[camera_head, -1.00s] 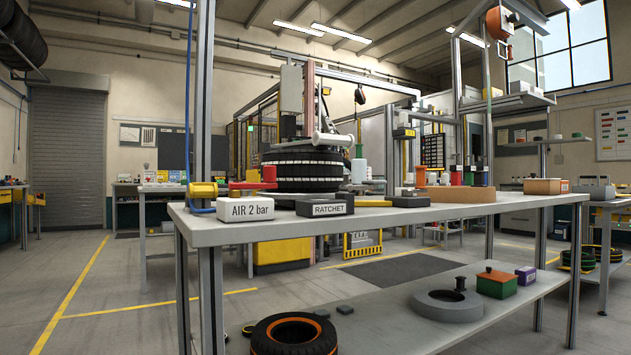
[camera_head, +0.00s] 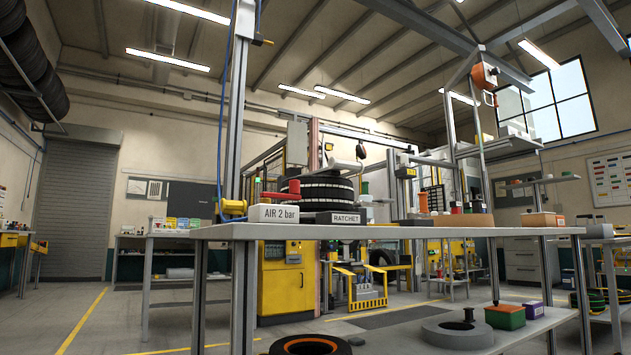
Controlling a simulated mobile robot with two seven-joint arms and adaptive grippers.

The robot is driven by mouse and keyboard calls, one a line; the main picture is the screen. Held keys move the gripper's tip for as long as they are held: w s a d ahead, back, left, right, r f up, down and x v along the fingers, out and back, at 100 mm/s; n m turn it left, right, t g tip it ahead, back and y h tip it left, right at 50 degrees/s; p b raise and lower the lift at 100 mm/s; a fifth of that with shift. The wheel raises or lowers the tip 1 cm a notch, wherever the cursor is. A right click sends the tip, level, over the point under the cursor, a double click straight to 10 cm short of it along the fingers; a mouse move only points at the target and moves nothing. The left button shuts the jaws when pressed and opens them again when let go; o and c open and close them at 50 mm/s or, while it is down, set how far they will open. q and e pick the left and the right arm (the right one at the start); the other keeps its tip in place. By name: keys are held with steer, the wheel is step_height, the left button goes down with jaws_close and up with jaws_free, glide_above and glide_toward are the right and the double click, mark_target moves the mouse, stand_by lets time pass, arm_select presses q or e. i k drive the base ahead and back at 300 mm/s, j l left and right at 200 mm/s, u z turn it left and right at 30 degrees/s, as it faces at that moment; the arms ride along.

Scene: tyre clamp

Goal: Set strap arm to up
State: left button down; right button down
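A stack of dark tyres (camera_head: 325,193) with pale bands stands at a machine behind the workbench. A light, roller-like bar (camera_head: 344,166) lies just over the stack, roughly level. I cannot tell whether it is the strap arm. The machine's upright column (camera_head: 313,150) rises beside the tyres. The lower part of the tyres is hidden behind the bench and its blocks. Neither of my grippers shows in the view.
The grey workbench (camera_head: 480,232) crosses the foreground. On it are an "AIR 2 bar" block (camera_head: 274,214), a red handle (camera_head: 283,196), a "RATCHET" block (camera_head: 338,218) and a brown box (camera_head: 543,220). A grey ring (camera_head: 450,334) lies on the lower shelf. Open floor shows at left.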

mark_target(334, 166)
steer(key=j+z, duration=0.25)
steer(key=j, duration=0.6)
steer(key=j+z, duration=0.25)
steer(key=j, duration=0.55)
steer(key=i+l+u, duration=0.1)
steer(key=i+l, duration=0.15)
steer(key=i, duration=0.25)
steer(key=i+l, duration=0.35)
steer(key=i+j+u, duration=0.05)
steer(key=i, duration=0.05)
